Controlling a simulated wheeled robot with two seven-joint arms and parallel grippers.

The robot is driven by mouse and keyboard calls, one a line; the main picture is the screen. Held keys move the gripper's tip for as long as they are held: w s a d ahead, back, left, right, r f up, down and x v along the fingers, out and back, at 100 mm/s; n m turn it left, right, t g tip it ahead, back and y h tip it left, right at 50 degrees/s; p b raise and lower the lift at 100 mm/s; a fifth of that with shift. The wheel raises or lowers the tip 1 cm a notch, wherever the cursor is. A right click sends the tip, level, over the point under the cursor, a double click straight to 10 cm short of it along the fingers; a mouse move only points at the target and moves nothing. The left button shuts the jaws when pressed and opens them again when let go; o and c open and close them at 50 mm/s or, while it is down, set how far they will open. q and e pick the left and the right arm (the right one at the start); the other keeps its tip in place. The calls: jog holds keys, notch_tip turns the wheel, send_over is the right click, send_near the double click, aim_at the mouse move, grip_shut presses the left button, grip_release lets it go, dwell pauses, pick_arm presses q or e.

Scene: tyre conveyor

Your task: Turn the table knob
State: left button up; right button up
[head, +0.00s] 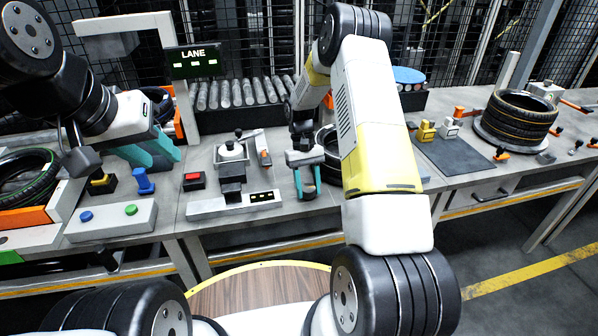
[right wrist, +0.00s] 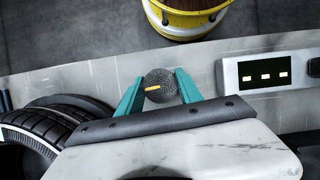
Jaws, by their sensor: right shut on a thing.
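The table knob (right wrist: 162,88) is a dark, rough-textured round knob with a yellow pointer line, seen in the right wrist view. The teal fingers of my right gripper (head: 307,188) stand on either side of it, shut on it. In the head view this gripper points down at the grey table, right of the small panel with lit marks, and the knob is hidden there. My left gripper (head: 158,155) hangs over the left part of the table, away from the knob. Its teal fingers are seen side-on, so its opening is unclear.
Tyres stand near the right gripper (right wrist: 40,135), at the far left (head: 28,180) and on the right table (head: 520,115). A button box (head: 110,222) and a device with a lit display (head: 235,203) sit left of the right gripper. A roller conveyor (head: 238,95) lies behind.

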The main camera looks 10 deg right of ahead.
jog(key=shift+n, duration=0.5)
jog(key=o, duration=1.4)
jog(key=shift+c, duration=0.2)
jog(key=v, duration=0.7)
jog(key=shift+a+r, duration=0.15)
jog(key=shift+r, duration=0.25)
jog(key=shift+w, duration=0.15)
